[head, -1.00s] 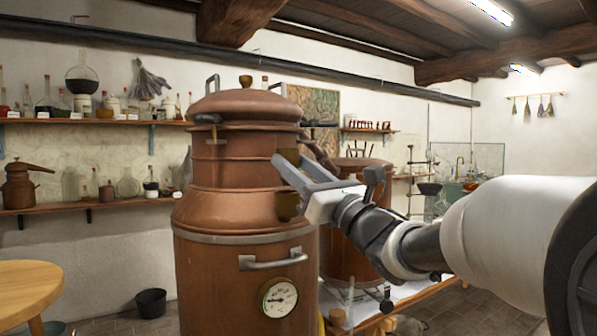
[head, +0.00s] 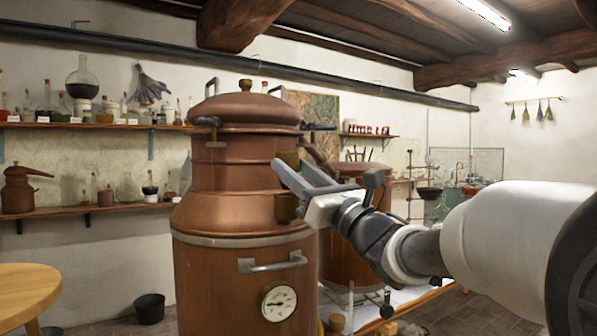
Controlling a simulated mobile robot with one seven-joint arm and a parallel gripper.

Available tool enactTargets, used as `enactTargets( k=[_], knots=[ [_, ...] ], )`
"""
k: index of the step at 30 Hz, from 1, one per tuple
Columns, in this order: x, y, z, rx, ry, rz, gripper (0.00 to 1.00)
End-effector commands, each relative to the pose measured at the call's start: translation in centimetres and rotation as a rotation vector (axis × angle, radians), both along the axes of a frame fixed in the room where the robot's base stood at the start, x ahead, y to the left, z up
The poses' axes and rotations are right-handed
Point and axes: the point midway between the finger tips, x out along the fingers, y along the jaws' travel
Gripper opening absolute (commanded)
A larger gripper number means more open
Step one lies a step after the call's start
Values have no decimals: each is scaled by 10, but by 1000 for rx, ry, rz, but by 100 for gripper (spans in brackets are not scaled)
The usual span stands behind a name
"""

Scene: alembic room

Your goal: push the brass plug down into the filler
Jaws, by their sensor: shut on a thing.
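The brass plug (head: 289,158) is a small dull-gold piece held at the end of my gripper (head: 287,172), close to the side of the copper still. My gripper is shut on it, and its grey fingers cover the plug's lower part. The filler (head: 286,207) is a short brass cup on the still's right shoulder, just below the fingers. In this view the plug is above the filler with the fingers between them. I cannot tell whether the plug touches the filler or is exactly in line with it.
The large copper still (head: 238,215) has a side handle (head: 272,262) and a dial gauge (head: 279,302) below the filler. A second copper vessel (head: 345,250) stands behind my arm.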

Motion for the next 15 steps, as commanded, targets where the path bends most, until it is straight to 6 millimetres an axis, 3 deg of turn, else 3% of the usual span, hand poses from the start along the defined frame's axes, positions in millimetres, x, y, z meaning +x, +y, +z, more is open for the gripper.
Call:
enactTargets(
  k=[15],
  knots=[
    [0,0,-4,0,-2,0,7]
  ],
)
